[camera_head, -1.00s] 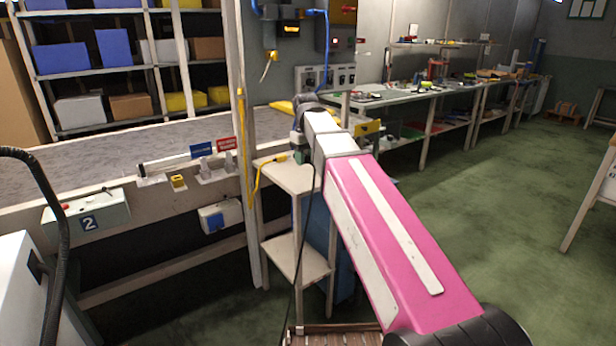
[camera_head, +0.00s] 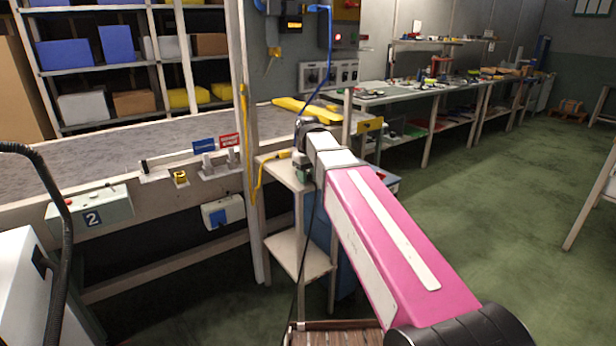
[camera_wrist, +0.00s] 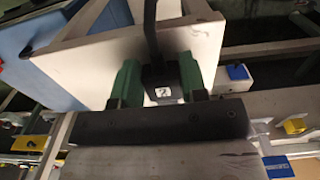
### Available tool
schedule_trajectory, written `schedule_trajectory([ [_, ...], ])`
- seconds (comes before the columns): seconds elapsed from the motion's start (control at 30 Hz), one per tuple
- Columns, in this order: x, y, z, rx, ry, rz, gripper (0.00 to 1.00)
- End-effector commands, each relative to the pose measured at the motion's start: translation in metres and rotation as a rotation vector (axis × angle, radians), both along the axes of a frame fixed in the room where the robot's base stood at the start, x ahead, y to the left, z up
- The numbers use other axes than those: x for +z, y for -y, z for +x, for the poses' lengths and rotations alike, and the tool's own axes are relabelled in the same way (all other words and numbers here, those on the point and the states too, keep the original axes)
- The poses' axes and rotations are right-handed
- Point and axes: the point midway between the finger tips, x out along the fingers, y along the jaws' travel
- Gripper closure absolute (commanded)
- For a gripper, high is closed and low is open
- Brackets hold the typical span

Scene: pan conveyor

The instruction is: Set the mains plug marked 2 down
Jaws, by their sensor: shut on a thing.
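The mains plug marked 2 (camera_wrist: 162,90) is a black block with a white number label and a black cable running from it. It sits between the two green fingers of my gripper (camera_wrist: 160,82) in the wrist view, and the gripper is shut on it. In the head view my gripper (camera_head: 303,166) is low at the right side of the small white stand's top (camera_head: 272,171). The plug is too small and hidden to make out there. The stand's pale top (camera_wrist: 125,48) lies behind the plug in the wrist view. I cannot tell whether the plug touches it.
A post (camera_head: 247,120) rises close to the stand. A box marked 2 (camera_head: 91,212) and a white socket box with a blue cover (camera_head: 222,213) are on the conveyor's side. Green floor is open to the right.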

Motion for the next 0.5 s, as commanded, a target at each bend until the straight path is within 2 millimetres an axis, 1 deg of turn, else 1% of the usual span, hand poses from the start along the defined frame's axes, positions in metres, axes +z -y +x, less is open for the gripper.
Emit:
schedule_trajectory([
  [0.07, -0.0022, 0.0001, -0.0001, 0.0, 0.0, 0.0, 1.0],
  [0.1, -0.0024, 0.0, 0.0, 0.0, 0.0, 0.0, 0.54],
  [0.17, -0.0021, 0.0, 0.0, 0.0, 0.0, 0.0, 0.35],
  [0.5, -0.0001, -0.0001, 0.0001, 0.0, 0.0, 0.0, 0.35],
])
